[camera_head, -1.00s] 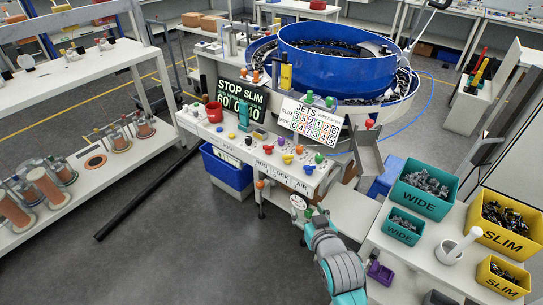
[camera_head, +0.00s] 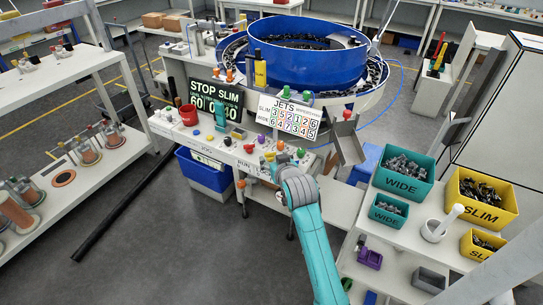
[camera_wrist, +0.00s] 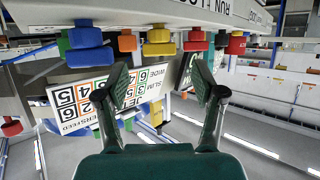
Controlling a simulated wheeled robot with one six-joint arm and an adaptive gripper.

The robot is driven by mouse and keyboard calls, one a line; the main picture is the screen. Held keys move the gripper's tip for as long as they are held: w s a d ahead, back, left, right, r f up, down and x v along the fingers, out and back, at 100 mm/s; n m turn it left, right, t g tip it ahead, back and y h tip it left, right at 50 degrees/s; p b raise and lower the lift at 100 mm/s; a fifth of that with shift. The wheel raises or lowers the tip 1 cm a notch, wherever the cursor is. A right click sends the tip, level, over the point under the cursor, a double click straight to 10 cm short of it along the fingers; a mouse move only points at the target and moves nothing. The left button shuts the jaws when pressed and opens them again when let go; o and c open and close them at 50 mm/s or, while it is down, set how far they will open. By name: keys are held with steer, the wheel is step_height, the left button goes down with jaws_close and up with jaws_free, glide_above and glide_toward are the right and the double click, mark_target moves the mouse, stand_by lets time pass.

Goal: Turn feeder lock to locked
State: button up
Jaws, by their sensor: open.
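My gripper (camera_wrist: 160,84) is open and empty in the wrist view, its two dark pads apart. Part of the RUN and LOCK lettering (camera_wrist: 215,8) shows on the console edge. In the head view my arm reaches over the front edge of the console (camera_head: 215,150), and its end hides the LOCK label. A red knob (camera_head: 248,149) and a yellow knob (camera_head: 269,156) show left of it. I cannot tell which control is the feeder lock, nor its setting.
The JETS number board (camera_head: 287,119) and the STOP SLIM display (camera_head: 214,98) stand behind the knobs. The blue feeder bowl (camera_head: 312,62) is at the back. A blue bin (camera_head: 203,172) sits below the console. Teal WIDE (camera_head: 402,176) and yellow SLIM bins (camera_head: 481,205) stand right.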

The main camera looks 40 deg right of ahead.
mark_target(270, 154)
steer(key=shift+x, duration=1.8)
steer(key=c, duration=1.1)
